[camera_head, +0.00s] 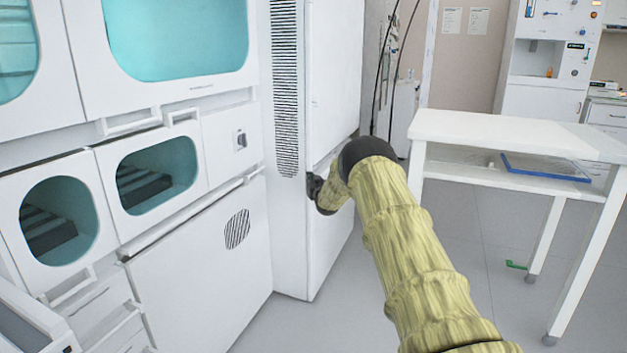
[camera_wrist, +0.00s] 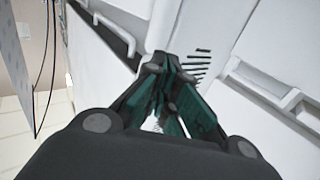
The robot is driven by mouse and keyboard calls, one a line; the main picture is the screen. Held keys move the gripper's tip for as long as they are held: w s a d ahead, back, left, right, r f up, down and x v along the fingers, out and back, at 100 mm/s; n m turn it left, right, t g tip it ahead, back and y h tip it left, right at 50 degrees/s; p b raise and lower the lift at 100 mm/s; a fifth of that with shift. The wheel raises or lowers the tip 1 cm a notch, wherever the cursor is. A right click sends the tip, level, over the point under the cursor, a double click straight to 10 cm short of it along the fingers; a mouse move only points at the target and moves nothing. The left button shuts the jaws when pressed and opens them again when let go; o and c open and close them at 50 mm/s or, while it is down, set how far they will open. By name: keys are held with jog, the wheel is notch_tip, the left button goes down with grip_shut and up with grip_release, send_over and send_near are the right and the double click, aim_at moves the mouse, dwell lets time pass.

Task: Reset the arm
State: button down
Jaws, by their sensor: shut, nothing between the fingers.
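My arm (camera_head: 410,250), in a yellow-green sleeve, reaches from the bottom right of the head view towards the tall white cabinet. My gripper shows in the wrist view (camera_wrist: 172,108) with its dark and teal fingers drawn together and nothing between them. In the head view the wrist end is bent towards the cabinet side and the fingers are mostly hidden. The gripper is close to the white cabinet (camera_head: 335,90); I cannot tell whether it touches it.
A white machine with teal windows (camera_head: 158,172) fills the left. A white table (camera_head: 510,130) with a blue-edged tray (camera_head: 545,168) on its lower shelf stands at the right. Grey floor (camera_head: 480,230) is open between arm and table. A small green item (camera_head: 515,265) lies on the floor.

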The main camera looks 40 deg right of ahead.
jog(key=shift+s+d, duration=0.25)
jog(key=shift+s, duration=0.35)
jog(key=shift+f, duration=0.1)
